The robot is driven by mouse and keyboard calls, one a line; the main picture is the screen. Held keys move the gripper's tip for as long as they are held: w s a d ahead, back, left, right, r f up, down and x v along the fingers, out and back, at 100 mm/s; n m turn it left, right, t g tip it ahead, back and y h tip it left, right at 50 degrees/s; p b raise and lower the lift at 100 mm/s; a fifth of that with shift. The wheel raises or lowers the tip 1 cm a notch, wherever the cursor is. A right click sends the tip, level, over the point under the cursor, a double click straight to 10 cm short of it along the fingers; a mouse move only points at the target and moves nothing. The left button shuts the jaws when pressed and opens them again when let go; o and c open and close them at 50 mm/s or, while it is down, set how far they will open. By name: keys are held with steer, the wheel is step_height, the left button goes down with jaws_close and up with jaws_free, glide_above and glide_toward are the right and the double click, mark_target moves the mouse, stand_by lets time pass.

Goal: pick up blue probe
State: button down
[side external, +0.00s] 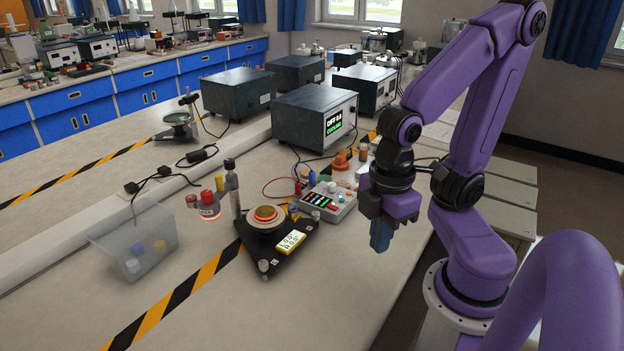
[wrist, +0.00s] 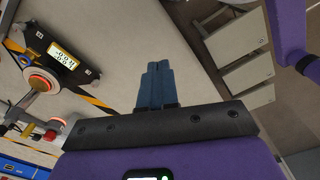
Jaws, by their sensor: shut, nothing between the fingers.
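My gripper (side external: 381,238) has blue fingers and hangs above the bench near its right edge. The fingers are shut together with nothing between them, as the wrist view (wrist: 157,87) also shows. No other clear blue probe shows.
A black triangular stand (side external: 252,252) with a glowing round plate and yellow display sits left of my gripper. The grey control box (side external: 329,200) is nearer. A clear bin (side external: 110,252) stands far left. Dark instrument boxes (side external: 310,117) stand behind. The front bench is clear.

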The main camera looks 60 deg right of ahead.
steer(key=c, duration=1)
jaws_free()
steer(key=shift+o, duration=0.2)
